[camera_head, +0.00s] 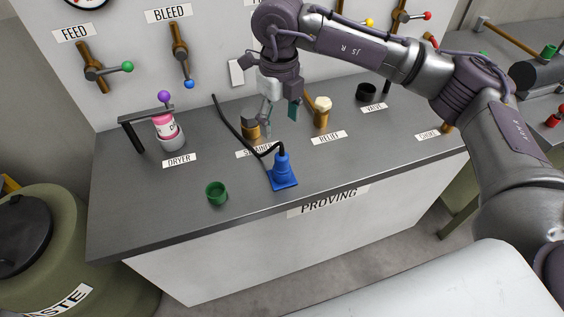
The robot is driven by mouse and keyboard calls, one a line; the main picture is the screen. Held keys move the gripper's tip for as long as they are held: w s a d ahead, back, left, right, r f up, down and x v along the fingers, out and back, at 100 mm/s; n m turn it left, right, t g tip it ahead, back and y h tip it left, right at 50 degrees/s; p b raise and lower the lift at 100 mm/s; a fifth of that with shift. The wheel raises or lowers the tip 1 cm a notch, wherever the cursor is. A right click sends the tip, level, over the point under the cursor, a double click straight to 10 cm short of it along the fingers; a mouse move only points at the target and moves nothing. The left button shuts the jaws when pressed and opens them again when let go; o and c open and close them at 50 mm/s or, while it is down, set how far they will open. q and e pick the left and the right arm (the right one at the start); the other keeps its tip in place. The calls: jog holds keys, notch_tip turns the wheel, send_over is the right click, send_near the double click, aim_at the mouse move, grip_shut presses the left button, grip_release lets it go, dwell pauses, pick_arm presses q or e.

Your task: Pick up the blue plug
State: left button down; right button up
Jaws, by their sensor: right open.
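The blue plug (283,170) stands upright on its square base on the front part of the dark bench top. A black cable runs from its top back to the left. My right gripper (279,119) is open and points down, behind and above the plug, near the brass fittings. It appears empty and apart from the plug. My left gripper does not show.
A green cup (217,193) stands left of the plug. Brass fittings (321,112) and a black ring (366,93) stand toward the back. A pink-labelled dryer (168,129) stands beside a black bracket (136,122). The bench (145,222) is clear at the front left.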

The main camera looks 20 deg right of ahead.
aim_at(281, 154)
notch_tip(281, 154, down, 8)
jog(key=shift+r+p, duration=0.1)
jog(key=shift+p, duration=0.95)
notch_tip(281, 154, down, 5)
jog(key=p, duration=0.3)
jog(key=shift+d, duration=0.15)
jog(key=shift+f, duration=0.25)
jog(key=shift+w, duration=0.1)
grip_shut()
jog(key=shift+r, duration=0.1)
